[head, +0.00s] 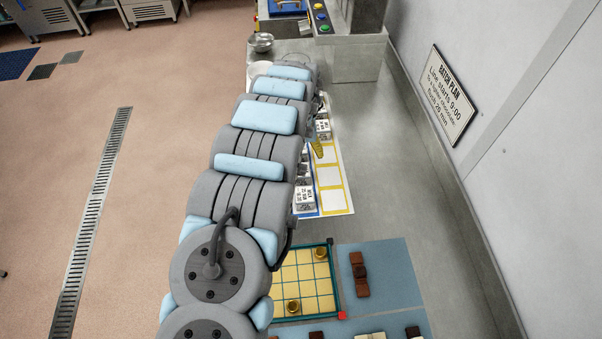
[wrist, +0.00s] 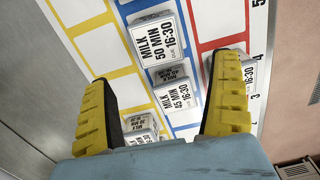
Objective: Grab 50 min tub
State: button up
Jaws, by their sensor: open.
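The 50 min tub (wrist: 156,42), a white block-like tub labelled "MILK 50 MIN 16:30", stands on the board's blue-outlined column in the wrist view. My gripper (wrist: 166,72) is open, its two yellow fingers spread wide with nothing held. The 50 min tub lies beyond the fingertips, towards the top of the view, apart from both fingers. A tub labelled 45 min (wrist: 175,97) lies nearer, between the fingers.
Another milk tub (wrist: 140,128) sits by the left finger, and one more (wrist: 249,72) is partly behind the right finger. The white board (head: 340,204) has coloured cells. In the head view, a gridded yellow tray (head: 290,259) and chocolate pieces (head: 359,272) lie in front; a wall stands right.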

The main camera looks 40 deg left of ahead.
aim_at(301, 170)
jog(key=shift+f, duration=2.1)
jog(key=shift+s+d+f+p, duration=0.15)
jog(key=shift+s+d+f, duration=0.05)
jog(key=shift+f, duration=0.35)
jog(key=shift+s+d+f+p, duration=0.15)
jog(key=shift+f, duration=0.45)
jog(key=shift+s+d+f+p, duration=0.15)
jog(key=shift+s+d+f, duration=0.05)
jog(key=shift+f, duration=1.25)
jog(key=shift+a, duration=0.1)
jog(key=c, duration=1.4)
